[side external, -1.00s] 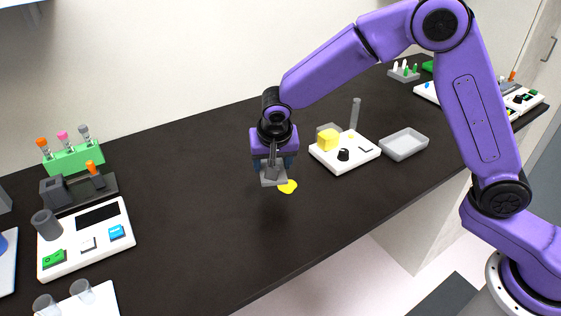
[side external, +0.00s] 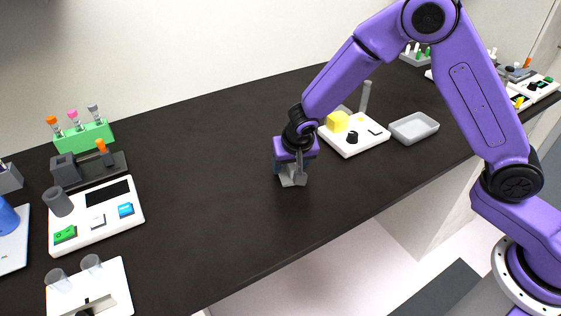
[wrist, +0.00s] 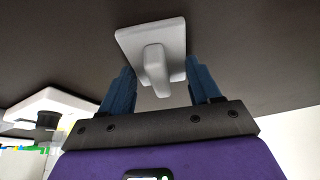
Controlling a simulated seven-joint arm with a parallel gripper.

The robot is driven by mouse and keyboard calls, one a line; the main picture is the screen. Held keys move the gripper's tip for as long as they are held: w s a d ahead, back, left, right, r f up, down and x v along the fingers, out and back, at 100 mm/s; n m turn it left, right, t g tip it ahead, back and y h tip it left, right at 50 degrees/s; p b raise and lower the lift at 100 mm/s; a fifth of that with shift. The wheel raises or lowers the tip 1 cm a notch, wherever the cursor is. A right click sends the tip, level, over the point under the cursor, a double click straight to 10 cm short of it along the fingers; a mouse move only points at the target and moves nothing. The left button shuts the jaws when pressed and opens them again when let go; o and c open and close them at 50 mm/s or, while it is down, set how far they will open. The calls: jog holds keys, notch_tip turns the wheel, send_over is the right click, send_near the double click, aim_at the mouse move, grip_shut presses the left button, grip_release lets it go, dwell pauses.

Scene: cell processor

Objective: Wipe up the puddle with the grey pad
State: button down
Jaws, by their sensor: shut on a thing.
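The grey pad (side external: 291,182) is a flat square plate with a grip block on top. It is low at the dark bench top, and it looks pressed on or very near the surface. My gripper (side external: 290,170) is shut on the pad's grip block. The wrist view shows the pad (wrist: 130,42) with its block between the two blue fingers. The yellow puddle does not show in either current view; the pad and gripper cover the place where it lay.
A white board (side external: 357,146) with a yellow block (side external: 337,121) stands just right of my gripper. A grey tray (side external: 414,128) lies farther right. A white device (side external: 96,240) and a green tube rack (side external: 85,138) are at the left. The bench between is clear.

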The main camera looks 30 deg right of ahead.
aim_at(272, 169)
jog(key=d, duration=0.7)
jog(key=shift+d, duration=0.35)
jog(key=shift+w+d, duration=0.2)
jog(key=shift+w, duration=0.05)
jog(key=a, duration=1.1)
jog(key=shift+w+a, duration=0.25)
jog(key=shift+w, duration=0.1)
jog(key=shift+w+f, duration=0.1)
jog(key=shift+w, duration=0.45)
jog(key=d, duration=1.1)
jog(key=shift+w+d, duration=0.1)
jog(key=shift+d, duration=0.3)
notch_tip(272, 169, up, 8)
jog(key=shift+a, duration=0.25)
jog(key=shift+r, duration=0.2)
